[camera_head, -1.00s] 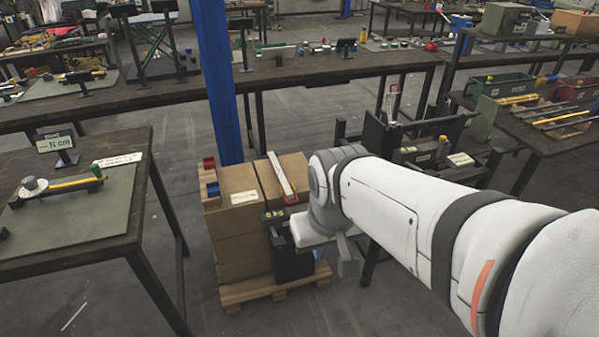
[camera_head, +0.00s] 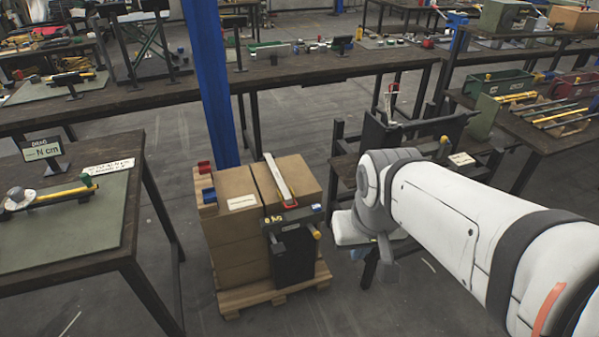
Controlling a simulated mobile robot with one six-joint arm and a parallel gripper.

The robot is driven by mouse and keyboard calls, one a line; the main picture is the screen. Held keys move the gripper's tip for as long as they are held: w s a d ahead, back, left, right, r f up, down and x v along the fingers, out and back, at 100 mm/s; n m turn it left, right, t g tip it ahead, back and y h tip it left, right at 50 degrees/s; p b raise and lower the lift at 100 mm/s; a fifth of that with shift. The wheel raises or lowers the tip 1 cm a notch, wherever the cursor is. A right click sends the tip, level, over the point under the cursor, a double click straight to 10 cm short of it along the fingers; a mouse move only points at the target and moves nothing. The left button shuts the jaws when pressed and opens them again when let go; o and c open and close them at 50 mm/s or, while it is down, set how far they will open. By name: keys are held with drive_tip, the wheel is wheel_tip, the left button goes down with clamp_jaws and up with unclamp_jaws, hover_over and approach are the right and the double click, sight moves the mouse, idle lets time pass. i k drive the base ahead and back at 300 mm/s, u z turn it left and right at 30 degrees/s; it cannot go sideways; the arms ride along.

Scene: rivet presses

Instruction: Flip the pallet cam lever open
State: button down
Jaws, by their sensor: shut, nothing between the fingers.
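A long pale lever (camera_head: 277,178) with a red end lies across the tops of the cardboard boxes on the wooden pallet (camera_head: 234,301). Its red end is at the dark clamp body (camera_head: 292,250) on the front right of the stack, which has a yellow knob (camera_head: 317,235) on its right side. My gripper (camera_head: 388,270) is to the right of the pallet, apart from the lever and clamp. It is small and partly hidden by my wrist; it is shut and empty.
A blue post (camera_head: 212,80) stands behind the boxes. A bench with a green mat (camera_head: 70,235) is at left. A dark fixture with an upright red-ended lever (camera_head: 390,101) stands behind my arm. Floor is open between the left bench and pallet.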

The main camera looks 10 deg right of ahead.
sight(316, 233)
drive_tip(key=i, duration=0.9)
drive_tip(key=z, duration=0.1)
drive_tip(key=k, duration=1.3)
drive_tip(key=u, duration=0.45)
drive_tip(key=i, duration=0.6)
drive_tip(key=u, duration=0.5)
drive_tip(key=i, duration=1)
drive_tip(key=z, duration=1.1)
